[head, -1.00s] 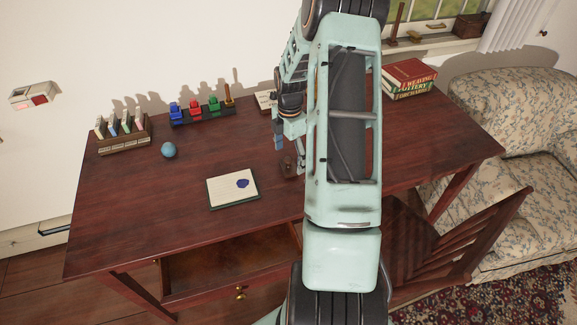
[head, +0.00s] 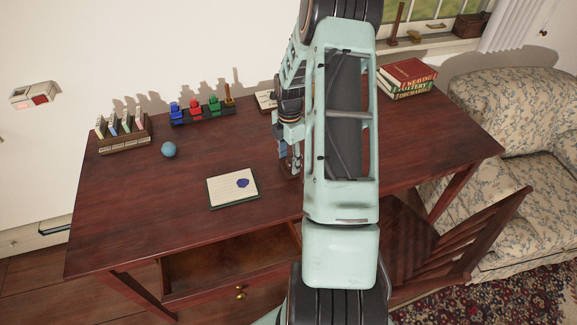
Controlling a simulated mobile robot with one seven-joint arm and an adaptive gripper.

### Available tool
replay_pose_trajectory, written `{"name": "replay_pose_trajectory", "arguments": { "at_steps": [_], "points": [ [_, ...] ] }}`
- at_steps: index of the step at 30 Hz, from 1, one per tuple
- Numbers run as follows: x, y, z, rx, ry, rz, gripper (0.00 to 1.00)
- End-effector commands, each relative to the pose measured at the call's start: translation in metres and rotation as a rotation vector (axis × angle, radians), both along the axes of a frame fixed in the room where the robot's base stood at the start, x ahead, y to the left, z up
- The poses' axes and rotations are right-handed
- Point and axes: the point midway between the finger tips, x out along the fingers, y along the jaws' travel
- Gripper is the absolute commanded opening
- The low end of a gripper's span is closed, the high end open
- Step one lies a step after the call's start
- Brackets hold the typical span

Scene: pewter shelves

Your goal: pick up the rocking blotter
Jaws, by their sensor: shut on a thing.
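The rocking blotter (head: 289,176) is a small dark brown piece on the desk side of my arm, right of the notepad. Only part of it shows beneath my gripper. My gripper (head: 291,163) points down and is shut on the blotter. My pale green arm hides much of the right side of this spot. I cannot tell whether the blotter touches the desk or is a little above it.
On the desk (head: 130,210) lie a notepad (head: 222,193) with a blue blot, a blue ball (head: 169,149), a letter rack (head: 125,140), a rack of coloured items (head: 203,116) and books (head: 408,73). A front drawer (head: 225,262) is open. A chair (head: 470,225) stands at right.

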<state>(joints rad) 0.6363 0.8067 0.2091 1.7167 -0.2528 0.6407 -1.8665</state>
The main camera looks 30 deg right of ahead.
Motion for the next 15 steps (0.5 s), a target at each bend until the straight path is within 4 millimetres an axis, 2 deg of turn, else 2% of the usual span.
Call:
{"name": "replay_pose_trajectory", "arguments": {
  "at_steps": [9, 15],
  "points": [
    [-0.003, 0.001, -0.003, 0.003, 0.008, -0.001, 0.17],
    [-0.002, 0.0, 0.01, 0.002, 0.005, -0.001, 0.17]
  ]
}}
